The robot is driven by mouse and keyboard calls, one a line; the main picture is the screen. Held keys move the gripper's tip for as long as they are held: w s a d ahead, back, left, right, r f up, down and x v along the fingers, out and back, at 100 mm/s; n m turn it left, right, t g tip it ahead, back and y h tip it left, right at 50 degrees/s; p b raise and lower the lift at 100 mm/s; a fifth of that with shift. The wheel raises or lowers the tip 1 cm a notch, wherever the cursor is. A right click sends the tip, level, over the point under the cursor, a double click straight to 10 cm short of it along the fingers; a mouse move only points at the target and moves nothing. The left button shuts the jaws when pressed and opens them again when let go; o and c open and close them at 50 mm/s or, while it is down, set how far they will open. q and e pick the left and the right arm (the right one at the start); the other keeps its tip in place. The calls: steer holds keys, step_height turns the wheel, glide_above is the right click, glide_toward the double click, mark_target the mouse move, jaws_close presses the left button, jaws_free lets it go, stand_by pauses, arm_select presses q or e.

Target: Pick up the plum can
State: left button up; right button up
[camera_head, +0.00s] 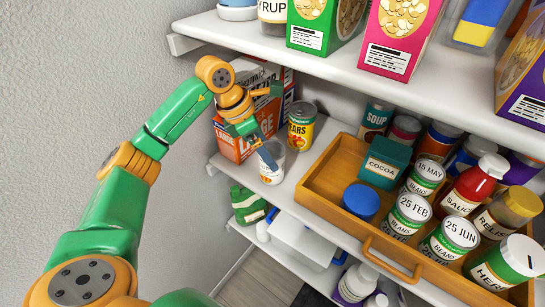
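No can with a readable plum label shows. A yellow can with a partly hidden label ending in "EARS" (301,126) stands upright on the middle shelf. A small white container with orange marks (271,163) stands in front of it near the shelf edge; its label is unreadable. My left gripper (275,122) is open, its fingers spread left of the yellow can. One finger reaches down in front of the white container and partly hides it; I cannot tell if they touch. My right gripper is not in view.
A wooden tray (322,205) on the right holds bean cans, a cocoa box (386,162), a sauce bottle (473,185) and other jars. An orange box (232,143) stands behind my gripper. The upper shelf (345,66) overhangs. Bare shelf shows between the yellow can and the tray.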

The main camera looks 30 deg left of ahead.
arm_select(q)
steer(key=x, duration=0.4)
steer(key=shift+f+p, duration=0.25)
steer(key=shift+p, duration=0.05)
jaws_close()
steer(key=shift+r, duration=0.1)
